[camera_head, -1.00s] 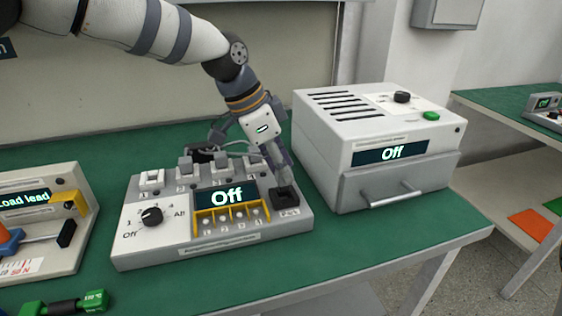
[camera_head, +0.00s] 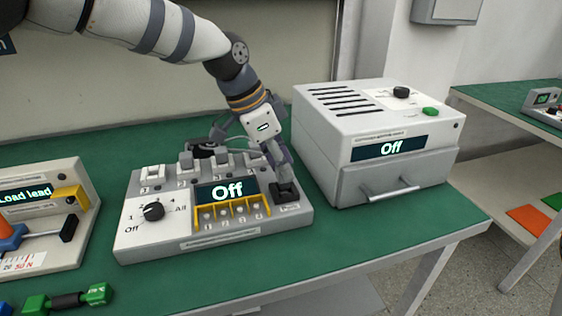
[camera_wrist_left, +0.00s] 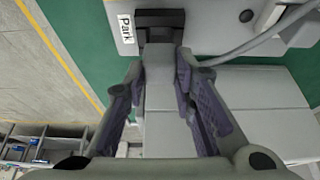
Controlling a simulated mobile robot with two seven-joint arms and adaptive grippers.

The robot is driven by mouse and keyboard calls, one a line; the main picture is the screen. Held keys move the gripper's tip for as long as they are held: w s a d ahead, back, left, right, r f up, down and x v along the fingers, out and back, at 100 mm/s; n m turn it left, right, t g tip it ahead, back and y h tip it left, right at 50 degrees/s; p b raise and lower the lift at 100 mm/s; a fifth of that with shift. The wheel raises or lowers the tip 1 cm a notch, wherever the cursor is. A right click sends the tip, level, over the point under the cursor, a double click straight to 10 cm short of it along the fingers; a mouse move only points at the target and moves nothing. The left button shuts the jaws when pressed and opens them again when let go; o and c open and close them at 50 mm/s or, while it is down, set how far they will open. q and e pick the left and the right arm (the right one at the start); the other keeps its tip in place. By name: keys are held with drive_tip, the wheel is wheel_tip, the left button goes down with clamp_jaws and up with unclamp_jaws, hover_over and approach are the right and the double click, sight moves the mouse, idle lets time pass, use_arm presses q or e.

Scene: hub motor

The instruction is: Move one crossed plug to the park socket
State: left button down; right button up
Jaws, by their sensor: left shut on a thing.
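The grey box with the rotary knob and the "Off" display (camera_head: 227,190) stands on the green bench. The dark park socket (camera_head: 285,193) is at its right front corner. In the left wrist view the "Park" label (camera_wrist_left: 126,28) is beside the dark socket (camera_wrist_left: 160,18). My left gripper (camera_head: 278,172) is shut on a grey plug (camera_wrist_left: 160,80), whose far end meets the socket; how deep it sits I cannot tell. Other grey plugs (camera_head: 187,163) stand in a row along the box's back. My right gripper is not in view.
A large white unit (camera_head: 375,140) with an "Off" display and a drawer handle stands close on the right. A load lead tester (camera_head: 40,220) is on the left, with a green-ended tool (camera_head: 66,300) in front. Cables (camera_wrist_left: 265,42) run near the gripper.

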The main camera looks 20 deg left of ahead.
use_arm(q)
drive_tip(key=shift+f, duration=1.1)
drive_tip(key=c, duration=1.2)
unclamp_jaws()
drive_tip(key=shift+c, duration=0.2)
drive_tip(key=v, duration=1.2)
